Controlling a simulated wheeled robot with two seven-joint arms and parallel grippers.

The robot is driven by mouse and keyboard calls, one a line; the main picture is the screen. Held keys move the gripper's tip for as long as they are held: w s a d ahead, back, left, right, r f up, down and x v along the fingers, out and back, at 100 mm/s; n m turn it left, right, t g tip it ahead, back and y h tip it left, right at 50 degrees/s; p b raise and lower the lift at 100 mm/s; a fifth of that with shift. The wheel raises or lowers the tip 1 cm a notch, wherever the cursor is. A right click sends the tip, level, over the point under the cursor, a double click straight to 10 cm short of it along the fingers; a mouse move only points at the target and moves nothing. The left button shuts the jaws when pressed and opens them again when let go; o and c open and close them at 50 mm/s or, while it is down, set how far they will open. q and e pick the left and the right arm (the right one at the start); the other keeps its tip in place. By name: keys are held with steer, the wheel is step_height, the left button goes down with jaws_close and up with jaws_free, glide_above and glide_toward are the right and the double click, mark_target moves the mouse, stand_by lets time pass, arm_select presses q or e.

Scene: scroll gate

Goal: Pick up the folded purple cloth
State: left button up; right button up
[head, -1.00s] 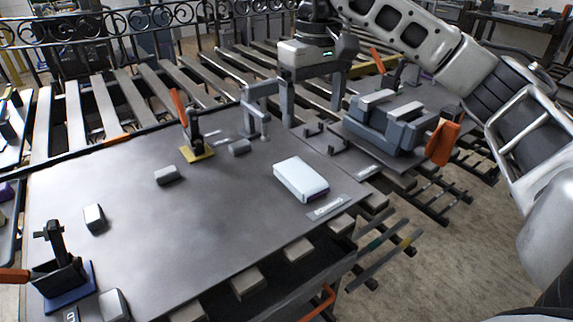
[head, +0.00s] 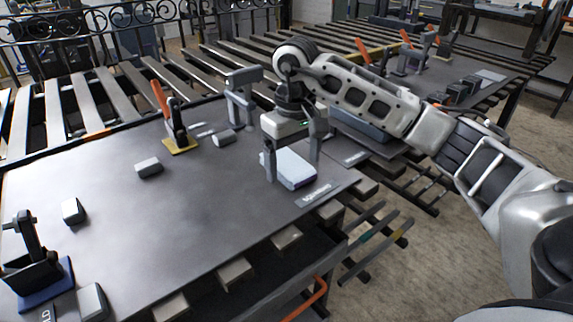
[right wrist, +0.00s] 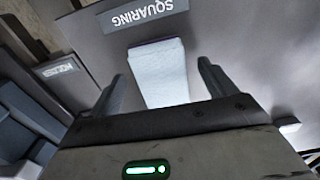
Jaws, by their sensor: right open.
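A pale, nearly white folded block (head: 292,169) lies on the dark table top near its right corner, behind the SQUARING label. In the right wrist view the block (right wrist: 160,78) shows a thin purple edge at its far end; no other purple cloth is clear. My right gripper (head: 292,174) points down over the block, its open fingers on either side of it. In the right wrist view the fingers (right wrist: 158,80) flank the block with a gap on each side. I cannot tell whether the fingertips touch the table. My left gripper is out of view.
A grey stand (head: 240,100) and a small grey block (head: 224,138) are behind and left of my right gripper. A toggle clamp (head: 178,135) with an orange handle stands farther left. The middle of the table (head: 170,220) is mostly clear.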

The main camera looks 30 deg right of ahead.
steer(key=shift+f, duration=0.35)
steer(key=c, duration=1.1)
steer(key=shift+r, duration=0.1)
